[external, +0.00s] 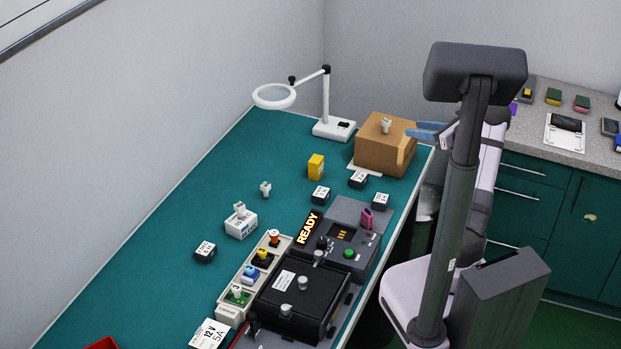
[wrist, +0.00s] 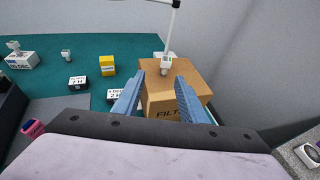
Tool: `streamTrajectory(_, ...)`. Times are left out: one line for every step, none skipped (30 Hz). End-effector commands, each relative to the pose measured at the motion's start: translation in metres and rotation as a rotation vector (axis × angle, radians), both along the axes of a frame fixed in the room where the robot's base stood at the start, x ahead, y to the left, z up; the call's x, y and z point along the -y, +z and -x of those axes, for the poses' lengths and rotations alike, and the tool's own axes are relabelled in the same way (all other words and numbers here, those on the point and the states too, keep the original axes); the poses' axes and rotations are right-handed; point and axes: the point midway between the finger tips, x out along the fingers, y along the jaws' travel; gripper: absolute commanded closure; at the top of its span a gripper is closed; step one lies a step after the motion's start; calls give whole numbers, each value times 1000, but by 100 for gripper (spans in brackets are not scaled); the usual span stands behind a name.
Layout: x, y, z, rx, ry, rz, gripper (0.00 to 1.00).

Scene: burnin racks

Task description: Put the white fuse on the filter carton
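The filter carton (external: 378,156) is a brown box at the far right end of the teal bench. A small white fuse (external: 386,126) stands upright on its top; it also shows on the carton in the wrist view (wrist: 166,66). My gripper (external: 411,130) is at the right of the carton top, its blue fingers pointing toward the fuse. In the wrist view my gripper (wrist: 160,77) is open, with the two fingers apart and nothing held between them. The fuse stands just beyond the fingertips, apart from them.
A magnifier lamp (external: 334,128) stands behind the carton. A yellow box (external: 316,166) and several black blocks (external: 358,180) lie in front of it. Another small white piece (external: 265,188) stands on the bench, left of the tester (external: 345,240). Bare bench lies at the left.

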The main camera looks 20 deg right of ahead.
Motion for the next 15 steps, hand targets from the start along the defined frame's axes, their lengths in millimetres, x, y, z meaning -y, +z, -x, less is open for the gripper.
streamTrajectory(-15, -1, 2, -11, 41, 30, 62)
streamTrajectory(-25, -3, 5, -20, 72, 54, 62)
streamTrajectory(-41, -6, 10, -32, 125, 94, 62)
streamTrajectory(-54, -9, 15, -43, 171, 130, 62)
streamTrajectory(-69, -12, 21, -53, 223, 172, 62)
streamTrajectory(-91, -17, 32, -68, 305, 235, 62)
streamTrajectory(-107, -21, 42, -79, 373, 286, 62)
streamTrajectory(-124, -26, 53, -87, 444, 343, 62)
streamTrajectory(-145, -32, 71, -94, 550, 424, 62)
streamTrajectory(-160, -37, 85, -98, 634, 489, 62)
streamTrajectory(-173, -42, 100, -98, 721, 553, 62)
streamTrajectory(-189, -48, 122, -93, 839, 643, 62)
streamTrajectory(-198, -53, 138, -87, 930, 709, 62)
streamTrajectory(-206, -57, 155, -77, 1020, 777, 62)
streamTrajectory(-214, -63, 176, -59, 1142, 864, 62)
